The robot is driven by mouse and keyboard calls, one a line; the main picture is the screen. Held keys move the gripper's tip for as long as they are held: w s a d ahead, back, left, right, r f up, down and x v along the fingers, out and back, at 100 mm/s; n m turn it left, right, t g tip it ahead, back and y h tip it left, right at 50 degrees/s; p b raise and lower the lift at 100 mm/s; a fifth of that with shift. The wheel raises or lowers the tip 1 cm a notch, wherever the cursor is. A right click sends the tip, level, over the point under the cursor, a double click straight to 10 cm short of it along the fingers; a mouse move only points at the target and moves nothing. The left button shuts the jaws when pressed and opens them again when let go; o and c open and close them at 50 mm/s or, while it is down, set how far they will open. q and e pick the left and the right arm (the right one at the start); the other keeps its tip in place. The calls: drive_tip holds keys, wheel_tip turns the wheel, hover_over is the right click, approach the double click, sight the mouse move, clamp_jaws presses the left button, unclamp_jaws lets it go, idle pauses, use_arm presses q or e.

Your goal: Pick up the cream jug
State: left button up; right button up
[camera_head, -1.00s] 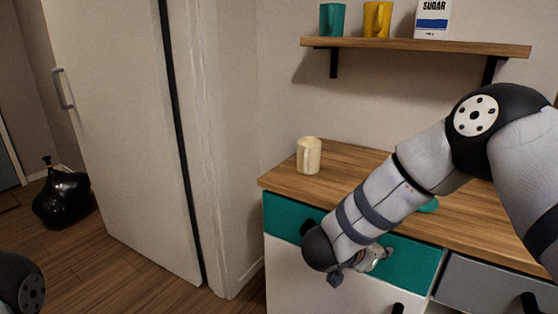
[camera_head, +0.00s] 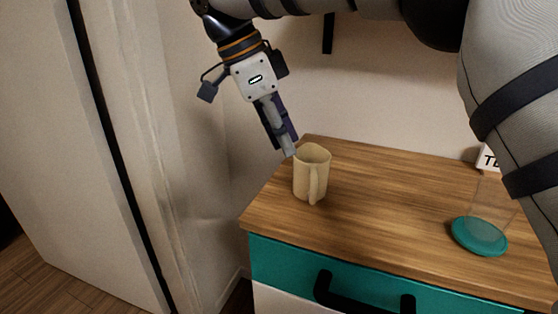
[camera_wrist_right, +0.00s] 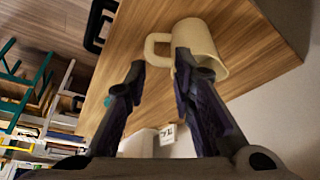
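The cream jug (camera_head: 311,172) stands upright near the left end of the wooden counter, its handle toward the front. It also shows in the right wrist view (camera_wrist_right: 207,42). My right gripper (camera_head: 285,150) comes down from the upper left, its tips at the jug's left rim. In the wrist view the right gripper (camera_wrist_right: 160,62) has its fingers apart, with nothing held. The jug's handle appears between the fingertips, and one finger overlaps the jug's body. Whether that finger touches the jug, I cannot tell. My left gripper is not in view.
The wooden counter (camera_head: 385,205) is clear between the jug and a clear container with a teal base (camera_head: 480,236). A white lettered box (camera_head: 488,158) stands behind, partly hidden by my arm. A teal drawer (camera_head: 290,265) with a black handle (camera_head: 365,296) is below. A wall is behind.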

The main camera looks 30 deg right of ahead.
sight(312, 179)
drive_tip(key=x, duration=0.3)
drive_tip(key=s+x, duration=0.1)
drive_tip(key=x, duration=0.3)
drive_tip(key=s+p+x, duration=0.1)
drive_tip(key=x, duration=0.2)
drive_tip(key=shift+s+d, duration=0.2)
drive_tip(key=shift+d, duration=0.25)
drive_tip(key=shift+d+f, duration=0.1)
drive_tip(key=shift+f, duration=0.2)
drive_tip(key=shift+w, duration=0.1)
clamp_jaws()
